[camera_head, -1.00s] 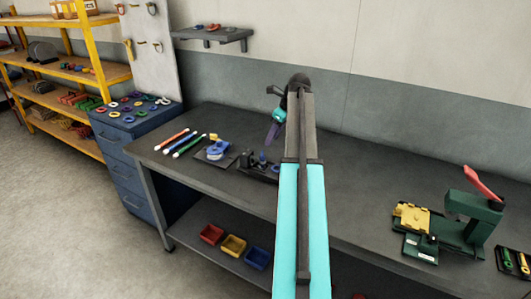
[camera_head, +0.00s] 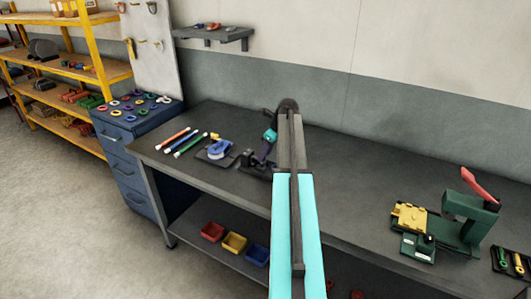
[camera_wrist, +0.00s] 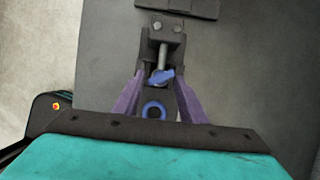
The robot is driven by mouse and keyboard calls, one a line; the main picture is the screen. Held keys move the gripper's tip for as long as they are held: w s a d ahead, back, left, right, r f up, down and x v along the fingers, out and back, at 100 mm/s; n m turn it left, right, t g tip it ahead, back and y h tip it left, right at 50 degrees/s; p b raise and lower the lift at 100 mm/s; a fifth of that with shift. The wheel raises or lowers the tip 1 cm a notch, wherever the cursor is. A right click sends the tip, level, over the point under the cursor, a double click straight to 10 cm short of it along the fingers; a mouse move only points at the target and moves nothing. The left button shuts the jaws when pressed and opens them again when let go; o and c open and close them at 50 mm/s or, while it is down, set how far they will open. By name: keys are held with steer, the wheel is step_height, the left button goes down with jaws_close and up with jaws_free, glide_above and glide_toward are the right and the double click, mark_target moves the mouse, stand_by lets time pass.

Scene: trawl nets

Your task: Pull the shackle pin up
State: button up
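A blue shackle pin (camera_wrist: 161,76) with a flat winged head stands in a dark fixture (camera_wrist: 160,42) on the bench, in the wrist view. A blue ring-shaped piece (camera_wrist: 154,110) lies just nearer the wrist. My gripper (camera_wrist: 158,78) is open, with its purple fingers on the left and right of the pin head. A gap shows on the left; contact on the right cannot be told. In the head view my gripper (camera_head: 262,156) is low at the fixture (camera_head: 248,163), and my arm hides part of it.
A blue shackle (camera_head: 219,148) sits on a dark plate left of the fixture. Several coloured rods (camera_head: 182,143) lie farther left. A green press (camera_head: 468,218) with a red handle stands at the right. The bench (camera_head: 360,175) between is clear.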

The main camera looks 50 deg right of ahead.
jaws_close()
steer(key=shift+w+r+p, duration=0.1)
steer(key=shift+r+p, duration=0.65)
steer(key=shift+r, duration=0.9)
steer(key=shift+c, duration=0.3)
jaws_free()
steer(key=shift+r, duration=0.1)
steer(key=shift+o, duration=0.3)
steer(key=b+v, duration=0.3)
steer(key=v, duration=1.1)
steer(key=shift+b, duration=0.35)
